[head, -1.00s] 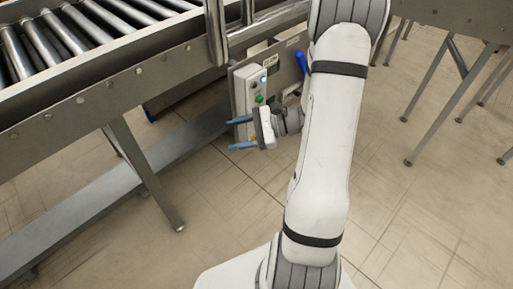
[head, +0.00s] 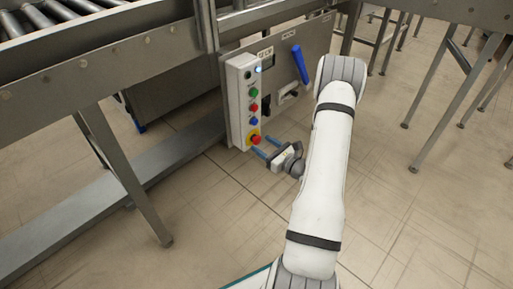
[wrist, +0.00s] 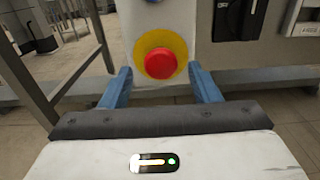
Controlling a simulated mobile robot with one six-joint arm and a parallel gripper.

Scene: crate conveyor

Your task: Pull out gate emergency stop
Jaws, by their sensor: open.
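The gate emergency stop is a red mushroom button (head: 255,140) on a yellow disc at the bottom of the white control box (head: 236,104). The wrist view shows the red button (wrist: 161,63) face-on, between and beyond my fingertips. My gripper (head: 262,145) is open, with its blue fingers pointing at the button from the right. The fingers look apart from it, one towards each side; the exact gap is hard to tell. Nothing is between the jaws.
Above the stop sit a blue button (head: 253,121), a red button (head: 254,107) and a green button (head: 253,92). A blue lever (head: 300,64) and a black switch stand on the panel to the right. A conveyor leg (head: 125,175) stands left; the floor in front is clear.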

